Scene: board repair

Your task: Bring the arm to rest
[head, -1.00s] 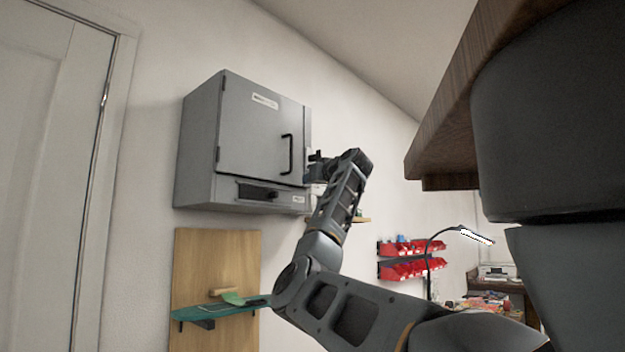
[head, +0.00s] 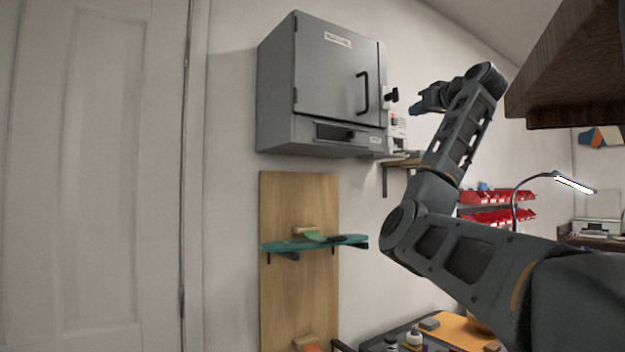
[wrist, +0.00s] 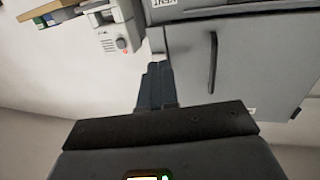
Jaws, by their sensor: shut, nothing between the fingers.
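My gripper (head: 418,104) is raised at the right of the grey wall cabinet (head: 320,75), apart from its closed door and black handle. In the wrist view my gripper (wrist: 157,68) shows its fingers together with nothing between them, and the cabinet (wrist: 260,55) fills the right side, seen upside down. My arm is bent at the elbow and stretches from the lower right of the head view up to the gripper.
A wooden board (head: 300,200) with a green shelf (head: 285,244) hangs below the cabinet. A small white device (head: 397,132) sits right of the cabinet above a wooden shelf. Red bins (head: 497,216) and a lit lamp (head: 574,184) are farther right. A wooden overhang (head: 570,75) is at upper right.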

